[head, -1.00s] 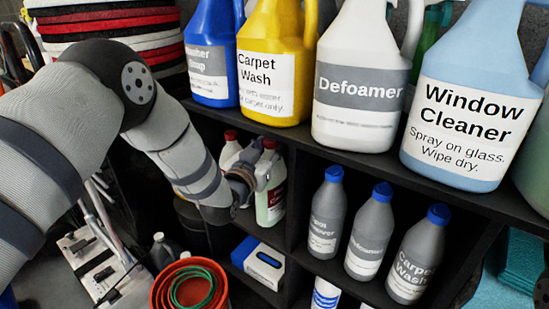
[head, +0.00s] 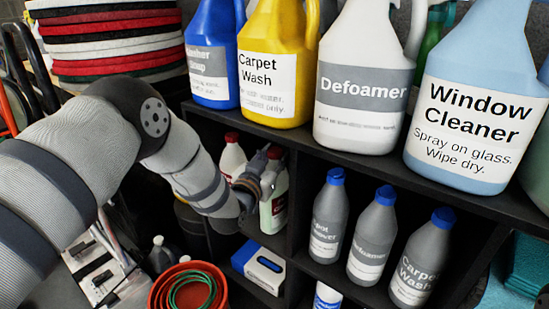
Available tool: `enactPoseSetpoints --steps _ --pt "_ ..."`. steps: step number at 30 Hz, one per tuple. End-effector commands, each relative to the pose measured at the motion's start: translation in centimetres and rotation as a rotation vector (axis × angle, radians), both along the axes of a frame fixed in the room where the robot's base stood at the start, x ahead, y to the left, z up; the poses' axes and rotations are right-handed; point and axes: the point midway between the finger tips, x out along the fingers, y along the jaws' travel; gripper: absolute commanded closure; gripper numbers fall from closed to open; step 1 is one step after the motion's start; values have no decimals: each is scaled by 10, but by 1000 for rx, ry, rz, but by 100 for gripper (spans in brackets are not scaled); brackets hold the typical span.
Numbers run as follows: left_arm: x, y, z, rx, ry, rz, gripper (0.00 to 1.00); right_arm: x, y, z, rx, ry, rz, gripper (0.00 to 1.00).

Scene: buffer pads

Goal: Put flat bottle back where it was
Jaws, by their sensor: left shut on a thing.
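A flat bottle (head: 272,212), white and green with a dark label and a red cap, is in the cubby under the top shelf. My left gripper (head: 266,172) reaches in from the left and is shut on its upper part. The fingers hide part of the bottle's neck and cap. Whether its base touches the cubby floor I cannot tell. A similar white bottle with a red cap (head: 232,156) stands just behind and left of it. My right gripper is not in view.
Large jugs, including Defoamer (head: 362,78) and Window Cleaner (head: 472,105), line the shelf above. Several grey bottles with blue caps (head: 372,238) fill the right cubby. A blue and white box (head: 260,266) lies below. A red bucket (head: 160,292) stands at lower left.

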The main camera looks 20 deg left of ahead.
Motion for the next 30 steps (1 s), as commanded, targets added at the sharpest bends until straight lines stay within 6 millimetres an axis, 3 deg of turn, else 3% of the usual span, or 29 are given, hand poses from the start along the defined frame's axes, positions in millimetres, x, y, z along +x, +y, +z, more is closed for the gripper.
enactPoseSetpoints --steps 1,2,4,15,30 --pt "0 0 -1 0 -3 0 100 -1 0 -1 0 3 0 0" --pt "0 0 -2 0 1 0 65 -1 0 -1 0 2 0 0" --pt "0 0 -2 0 1 0 52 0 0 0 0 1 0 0" --pt "-4 0 2 0 1 -1 52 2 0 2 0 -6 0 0" --pt "-111 11 3 0 1 -1 52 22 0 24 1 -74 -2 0"
